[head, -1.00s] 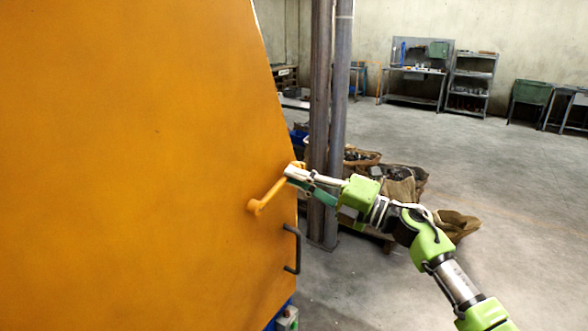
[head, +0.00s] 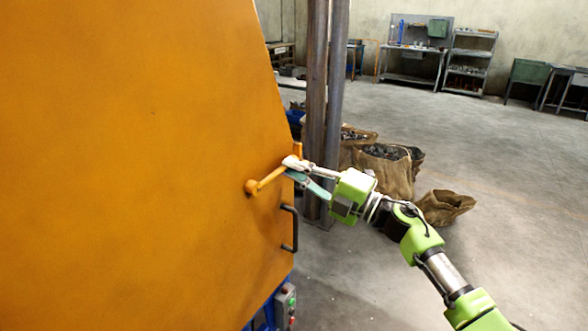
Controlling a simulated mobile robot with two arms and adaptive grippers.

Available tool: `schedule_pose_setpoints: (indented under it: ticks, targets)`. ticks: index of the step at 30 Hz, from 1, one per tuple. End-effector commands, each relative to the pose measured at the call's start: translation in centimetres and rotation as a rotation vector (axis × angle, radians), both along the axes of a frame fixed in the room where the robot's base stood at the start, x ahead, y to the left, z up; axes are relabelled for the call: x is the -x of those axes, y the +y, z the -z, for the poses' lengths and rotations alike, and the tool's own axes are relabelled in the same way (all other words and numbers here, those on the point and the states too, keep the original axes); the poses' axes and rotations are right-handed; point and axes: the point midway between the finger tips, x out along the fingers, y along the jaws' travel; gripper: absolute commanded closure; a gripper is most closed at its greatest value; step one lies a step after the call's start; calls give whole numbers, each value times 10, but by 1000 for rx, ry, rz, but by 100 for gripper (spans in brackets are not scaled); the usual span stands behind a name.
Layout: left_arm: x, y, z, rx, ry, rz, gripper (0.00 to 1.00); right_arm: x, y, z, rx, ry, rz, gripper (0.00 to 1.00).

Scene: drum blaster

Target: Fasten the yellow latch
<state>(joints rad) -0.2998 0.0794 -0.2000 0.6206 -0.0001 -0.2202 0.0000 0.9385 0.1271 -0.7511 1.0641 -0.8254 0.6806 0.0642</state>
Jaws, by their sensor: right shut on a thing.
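The yellow latch (head: 265,180) is a bar on the right part of the large orange door (head: 140,150). It runs from a round pivot at its left end up and right toward the door's edge. My right gripper (head: 292,165) is shut on the latch's outer end, and its fingers hide part of that end. A black door handle (head: 291,228) is just below the latch at the door's edge. My left gripper is not in view.
A dark steel column (head: 325,100) stands close behind my right gripper. Sacks of scrap (head: 388,170) sit on the floor behind the arm. A control box (head: 286,304) with buttons is below the door. The floor at right is open.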

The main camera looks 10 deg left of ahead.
Motion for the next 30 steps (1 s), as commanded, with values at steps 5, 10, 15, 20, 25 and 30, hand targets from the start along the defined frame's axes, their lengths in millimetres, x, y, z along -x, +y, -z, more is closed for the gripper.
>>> schedule_pose_setpoints:
  ticks: [5,10,15,20,25,30]
  targets:
    - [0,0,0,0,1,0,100,-7,-6,-2,-4,3,20,74]
    - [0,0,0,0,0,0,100,-5,-4,-1,-3,2,15,74]
    - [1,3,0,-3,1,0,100,-3,-6,0,-1,1,12,74]
    - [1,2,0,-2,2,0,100,2,-25,5,1,1,14,74]
    - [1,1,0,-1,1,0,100,12,-60,13,0,3,17,74]
    - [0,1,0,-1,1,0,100,21,-92,20,0,5,17,74]
